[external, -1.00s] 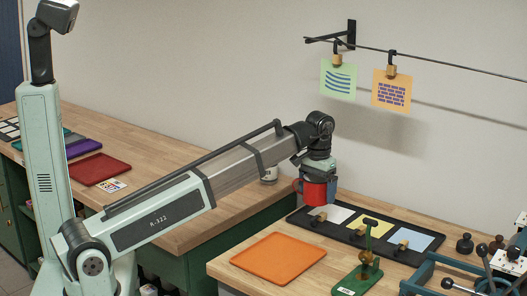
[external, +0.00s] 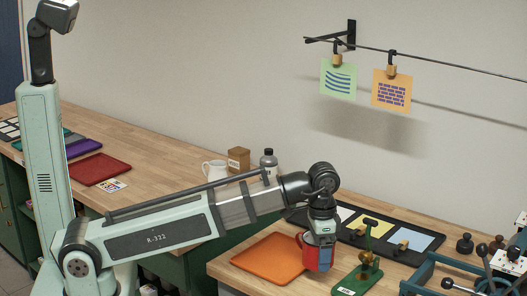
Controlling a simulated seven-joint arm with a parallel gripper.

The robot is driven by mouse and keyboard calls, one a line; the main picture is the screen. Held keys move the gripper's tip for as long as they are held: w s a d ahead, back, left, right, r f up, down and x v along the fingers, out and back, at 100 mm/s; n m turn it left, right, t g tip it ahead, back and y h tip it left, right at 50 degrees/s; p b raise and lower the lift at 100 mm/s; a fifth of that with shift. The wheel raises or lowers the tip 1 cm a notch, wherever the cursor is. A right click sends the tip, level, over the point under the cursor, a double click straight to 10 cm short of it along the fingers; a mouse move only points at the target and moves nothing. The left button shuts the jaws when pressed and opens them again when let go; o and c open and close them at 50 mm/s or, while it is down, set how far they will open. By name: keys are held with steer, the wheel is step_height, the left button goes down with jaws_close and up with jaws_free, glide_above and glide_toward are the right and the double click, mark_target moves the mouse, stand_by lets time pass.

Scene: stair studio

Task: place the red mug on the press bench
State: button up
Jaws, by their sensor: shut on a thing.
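The red mug (external: 309,257) is in my gripper (external: 321,237), which is shut on it from above. The mug looks upright, its handle to the left and a blue patch on its right side. It shows in front of the right edge of the orange tray (external: 262,262), low over the press bench (external: 228,270). I cannot tell whether its bottom touches anything. The press bench is the lower-right wooden top, and the fingertips are partly hidden by the gripper body and mug.
A green stand tool (external: 355,280) is close to the mug's right. A black tray with coloured cards (external: 432,257) lies behind it. A blue metal frame (external: 428,268) and dark knobs (external: 465,243) are at right. A white jug (external: 214,169), brown box (external: 238,160) and grey bottle (external: 268,160) stand on the back bench.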

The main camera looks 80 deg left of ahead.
steer(key=shift+s+d+f+m, duration=0.15)
steer(key=shift+s+d, duration=0.1)
steer(key=shift+d, duration=0.3)
steer(key=shift+s+d+r+m, duration=0.1)
steer(key=shift+s+d+m, duration=0.1)
steer(key=shift+d, duration=0.3)
steer(key=shift+a, duration=0.1)
